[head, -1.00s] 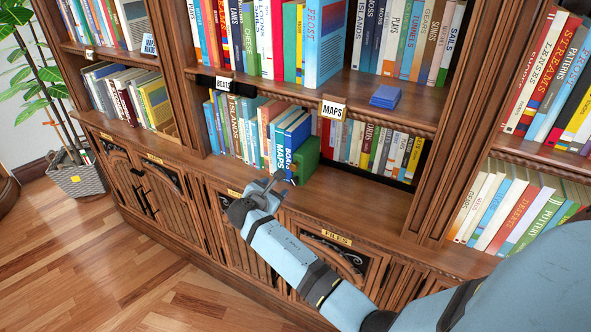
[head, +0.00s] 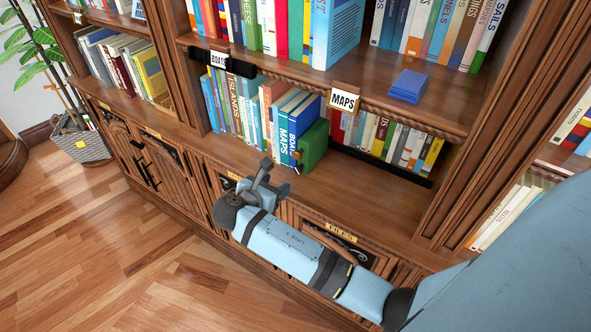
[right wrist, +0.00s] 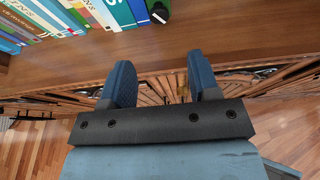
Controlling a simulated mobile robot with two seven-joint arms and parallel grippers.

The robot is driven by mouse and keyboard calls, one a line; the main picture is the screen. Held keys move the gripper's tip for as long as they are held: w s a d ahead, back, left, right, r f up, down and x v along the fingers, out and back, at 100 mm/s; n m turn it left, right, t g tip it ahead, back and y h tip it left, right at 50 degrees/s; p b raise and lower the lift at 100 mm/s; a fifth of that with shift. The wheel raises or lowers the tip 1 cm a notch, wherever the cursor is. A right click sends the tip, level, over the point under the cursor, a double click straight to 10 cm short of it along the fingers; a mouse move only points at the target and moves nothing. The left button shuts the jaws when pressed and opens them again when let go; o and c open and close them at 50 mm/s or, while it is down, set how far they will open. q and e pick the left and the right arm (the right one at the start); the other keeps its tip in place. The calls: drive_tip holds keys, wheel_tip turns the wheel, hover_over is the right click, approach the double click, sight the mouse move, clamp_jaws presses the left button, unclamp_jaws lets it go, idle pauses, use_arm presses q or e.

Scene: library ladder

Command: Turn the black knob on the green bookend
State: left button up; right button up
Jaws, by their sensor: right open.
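The green bookend (head: 314,146) stands on the lower shelf at the right end of a row of upright books, beside blue volumes. Its black knob (right wrist: 160,14) shows at the top of the right wrist view, round with a pale mark, on the bookend's front. My right gripper (head: 272,177) is open and empty, in front of the shelf edge and below and left of the bookend in the head view. In the right wrist view its two blue fingers (right wrist: 160,76) are spread, apart from the knob, which lies beyond them. My left gripper is not in view.
The wooden shelf board (head: 370,202) is bare right of the bookend. Carved cupboard doors lie below. A potted plant's basket (head: 84,147) stands far left on open floor.

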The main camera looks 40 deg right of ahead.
sight(297, 171)
drive_tip(key=x, duration=1.1)
drive_tip(key=shift+w, duration=0.1)
drive_tip(key=c, duration=0.9)
